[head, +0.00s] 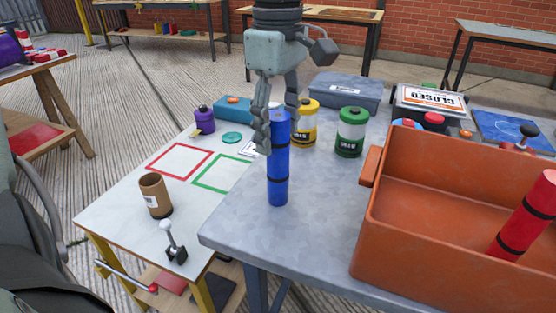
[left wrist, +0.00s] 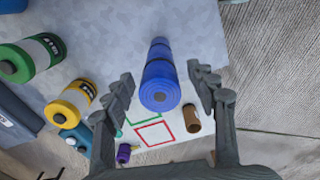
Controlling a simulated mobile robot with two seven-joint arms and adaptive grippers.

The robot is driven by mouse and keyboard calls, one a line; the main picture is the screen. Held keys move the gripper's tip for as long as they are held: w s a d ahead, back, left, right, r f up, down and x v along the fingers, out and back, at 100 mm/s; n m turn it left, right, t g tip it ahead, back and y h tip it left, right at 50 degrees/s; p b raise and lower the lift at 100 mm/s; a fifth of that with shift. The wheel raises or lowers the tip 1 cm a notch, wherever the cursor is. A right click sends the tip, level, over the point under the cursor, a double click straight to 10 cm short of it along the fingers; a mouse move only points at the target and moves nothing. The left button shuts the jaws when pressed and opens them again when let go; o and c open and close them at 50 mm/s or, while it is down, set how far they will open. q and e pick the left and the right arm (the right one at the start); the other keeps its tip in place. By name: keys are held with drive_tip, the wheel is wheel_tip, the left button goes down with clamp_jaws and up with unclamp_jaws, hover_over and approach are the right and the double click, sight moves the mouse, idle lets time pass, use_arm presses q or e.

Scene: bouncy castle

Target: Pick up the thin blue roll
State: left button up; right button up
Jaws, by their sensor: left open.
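The thin blue roll (head: 278,165) stands upright on the grey metal table (head: 230,228), with dark bands around it. My left gripper (head: 277,125) is above it with its fingers reaching down on either side of the roll's top. In the left wrist view, the roll (left wrist: 160,85) shows end-on between the two spread fingers of my left gripper (left wrist: 173,95). Gaps show on both sides, so the fingers look apart from it. My right gripper is not in view.
An orange crate (head: 395,219) with a red roll (head: 528,215) stands at the right. Yellow (head: 304,125) and green (head: 351,133) canisters stand behind the blue roll. A lower white table at left holds a brown cup (head: 155,195) and a lever (head: 173,245).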

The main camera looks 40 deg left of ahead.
use_arm(q)
clamp_jaws()
drive_tip(key=shift+r, duration=0.2)
idle(0.3)
